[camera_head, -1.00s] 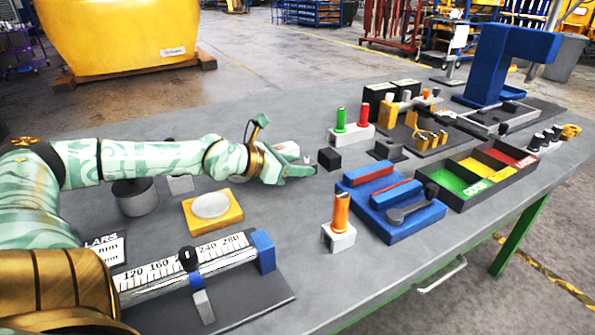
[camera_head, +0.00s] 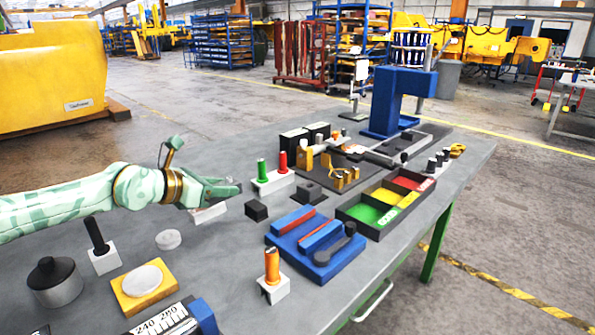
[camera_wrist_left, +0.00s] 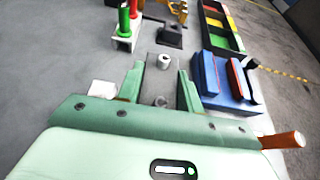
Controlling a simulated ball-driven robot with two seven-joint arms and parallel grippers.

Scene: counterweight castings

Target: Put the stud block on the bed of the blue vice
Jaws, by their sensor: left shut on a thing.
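My left gripper (camera_head: 222,190) is above the table, left of the blue vice (camera_head: 321,236), which has red-faced jaws and a dark handle. In the left wrist view the gripper's green fingers (camera_wrist_left: 161,98) are shut on a grey block, the stud block (camera_wrist_left: 166,82), with a pale round stud showing. The fingers hide its sides, and little of it shows in the head view. The vice also shows in the left wrist view (camera_wrist_left: 210,76), right of the fingers and apart from the block. My right gripper is not in view.
A black cube (camera_head: 256,210) sits between the gripper and the vice. Green and red pegs (camera_head: 262,170) stand behind. An orange-handled peg in a white block (camera_head: 272,268) stands in front of the vice. A tray with coloured compartments (camera_head: 367,213) lies to its right.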

